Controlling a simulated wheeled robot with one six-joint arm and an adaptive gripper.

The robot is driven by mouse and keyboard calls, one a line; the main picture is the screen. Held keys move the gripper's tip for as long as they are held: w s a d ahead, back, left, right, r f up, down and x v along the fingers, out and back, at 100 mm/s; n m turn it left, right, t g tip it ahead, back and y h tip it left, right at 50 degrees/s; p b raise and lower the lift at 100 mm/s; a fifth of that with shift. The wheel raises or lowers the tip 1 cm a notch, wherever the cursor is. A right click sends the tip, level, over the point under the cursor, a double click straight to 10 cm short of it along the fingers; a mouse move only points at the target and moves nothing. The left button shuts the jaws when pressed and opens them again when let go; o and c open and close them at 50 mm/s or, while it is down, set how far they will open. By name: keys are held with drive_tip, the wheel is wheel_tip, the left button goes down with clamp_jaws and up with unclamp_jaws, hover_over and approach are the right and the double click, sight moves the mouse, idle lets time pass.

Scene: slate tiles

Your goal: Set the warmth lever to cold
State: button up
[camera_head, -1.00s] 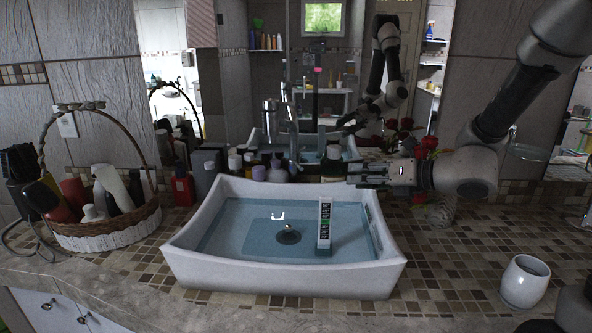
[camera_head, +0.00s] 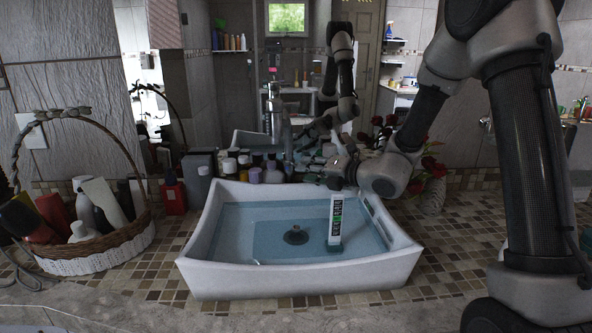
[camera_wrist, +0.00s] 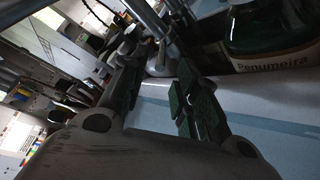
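The chrome faucet (camera_head: 288,138) stands behind the sink's back rim in the head view. It is small and dim there, and I cannot make out its warmth lever or its setting. My gripper (camera_head: 326,160) is at the back right of the sink, close to the faucet's right side. In the wrist view my gripper (camera_wrist: 160,82) has its two green-padded fingers apart, with nothing clearly held between them. Chrome metal (camera_wrist: 150,18) shows just beyond the fingertips. I cannot tell whether they touch it.
The white sink (camera_head: 300,278) holds water and an upright white strip (camera_head: 335,215). Bottles (camera_head: 255,175) crowd the back rim, one labelled bottle (camera_wrist: 270,35) near my fingers. A basket (camera_head: 95,262) stands left, red flowers (camera_head: 432,168) right. A mirror is behind.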

drive_tip(key=x, duration=0.4)
drive_tip(key=shift+w+a+f, duration=0.1)
drive_tip(key=shift+w+a, duration=0.05)
clamp_jaws()
